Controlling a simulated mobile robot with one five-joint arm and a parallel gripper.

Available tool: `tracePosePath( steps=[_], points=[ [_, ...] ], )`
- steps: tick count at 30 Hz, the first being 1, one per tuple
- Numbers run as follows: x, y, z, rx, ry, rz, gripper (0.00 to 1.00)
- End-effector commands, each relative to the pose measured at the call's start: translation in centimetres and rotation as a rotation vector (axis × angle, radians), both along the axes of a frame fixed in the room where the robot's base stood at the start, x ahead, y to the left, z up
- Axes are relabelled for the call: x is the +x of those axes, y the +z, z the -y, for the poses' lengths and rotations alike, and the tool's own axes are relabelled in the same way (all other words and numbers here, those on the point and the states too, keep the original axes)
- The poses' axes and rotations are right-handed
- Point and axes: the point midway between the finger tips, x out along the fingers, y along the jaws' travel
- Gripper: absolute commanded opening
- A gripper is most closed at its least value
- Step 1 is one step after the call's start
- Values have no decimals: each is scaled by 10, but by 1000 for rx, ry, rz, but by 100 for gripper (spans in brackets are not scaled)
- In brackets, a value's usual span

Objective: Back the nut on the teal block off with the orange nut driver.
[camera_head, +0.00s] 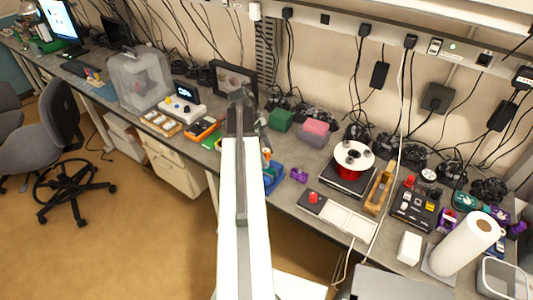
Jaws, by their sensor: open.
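My arm reaches away from me over the bench, and my gripper (241,97) is at its far end near the back of the bench. It is open, and I see nothing held in it. I cannot make out a nut on any teal block from here. A small teal item (472,201) lies at the right among purple parts, too small to tell what it is. A small orange thing (266,153) shows just right of my arm, above a blue bin (274,180). I cannot tell whether it is the nut driver. My arm hides part of the bench there.
A green box (281,120) and a grey box with a pink top (315,133) stand at the back. A round white-topped device (354,153), a black tray (414,206) and a paper roll (468,243) fill the right. A printer-like case (139,78) stands left. Cables hang along the wall.

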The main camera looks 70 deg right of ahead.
Motion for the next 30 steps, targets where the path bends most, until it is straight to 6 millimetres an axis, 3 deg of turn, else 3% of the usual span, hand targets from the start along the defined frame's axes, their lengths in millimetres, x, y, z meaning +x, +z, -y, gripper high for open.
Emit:
tracePosePath(
  steps=[3,9,14,24,30],
  points=[
    [0,0,0,0,2,0,52],
    [0,0,0,0,4,1,0],
    [-1,0,-3,-2,87,1,0],
    [-3,1,-5,-4,820,1,0],
    [-1,1,-2,-3,1088,2,0]
  ],
)
